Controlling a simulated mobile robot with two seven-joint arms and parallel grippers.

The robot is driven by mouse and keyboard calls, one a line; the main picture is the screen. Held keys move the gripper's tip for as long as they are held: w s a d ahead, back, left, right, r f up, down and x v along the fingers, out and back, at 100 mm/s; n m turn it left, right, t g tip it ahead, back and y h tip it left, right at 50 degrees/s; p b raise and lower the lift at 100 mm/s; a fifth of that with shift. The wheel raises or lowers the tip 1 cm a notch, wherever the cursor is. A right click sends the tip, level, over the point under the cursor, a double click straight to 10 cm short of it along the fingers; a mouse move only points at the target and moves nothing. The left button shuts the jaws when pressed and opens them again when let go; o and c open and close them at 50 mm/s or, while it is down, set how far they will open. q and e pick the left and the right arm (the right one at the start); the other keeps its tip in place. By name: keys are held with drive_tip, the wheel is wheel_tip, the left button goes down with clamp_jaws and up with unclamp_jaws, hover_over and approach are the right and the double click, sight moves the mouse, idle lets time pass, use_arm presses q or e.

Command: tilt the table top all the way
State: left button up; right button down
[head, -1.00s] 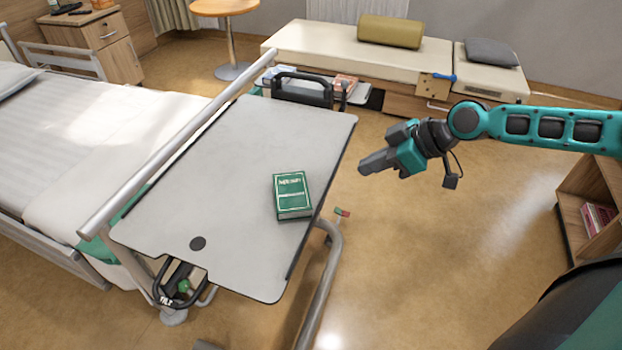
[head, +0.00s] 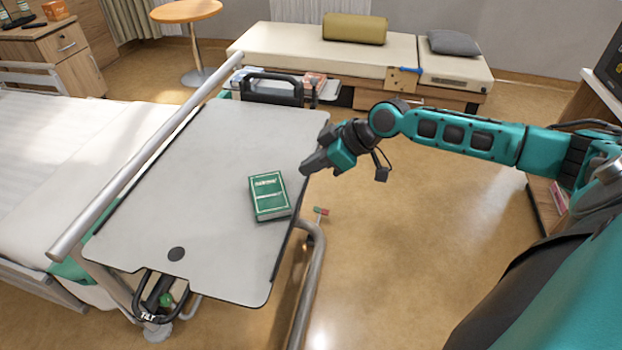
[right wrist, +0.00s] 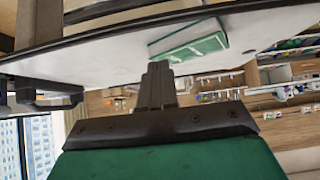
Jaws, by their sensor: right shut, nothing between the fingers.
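The grey table top (head: 190,185) stands beside the bed; I cannot tell from this angle whether it is tilted. A green book (head: 269,196) lies on it near its right edge, and shows in the right wrist view (right wrist: 190,44). A black loop handle marked TILT (head: 148,316) sits under the near left corner, partly hidden by the top. My right gripper (head: 306,168) is shut and empty by the top's right edge, to the right of the book. In the right wrist view its closed fingers (right wrist: 158,72) point toward the top and book. My left gripper is not in view.
A metal rail (head: 150,150) runs along the left of the table top, beside the bed (head: 50,150). A curved metal frame tube (head: 310,280) and a small red-and-green lever (head: 321,211) are at the right edge. The floor to the right is clear.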

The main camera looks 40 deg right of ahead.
sight(295, 189)
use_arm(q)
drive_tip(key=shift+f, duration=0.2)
use_arm(e)
drive_tip(key=shift+a+f, duration=0.1)
drive_tip(key=shift+f, duration=2)
use_arm(q)
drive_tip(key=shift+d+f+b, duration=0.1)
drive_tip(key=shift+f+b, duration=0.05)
drive_tip(key=shift+b, duration=0.15)
use_arm(e)
drive_tip(key=shift+f, duration=0.1)
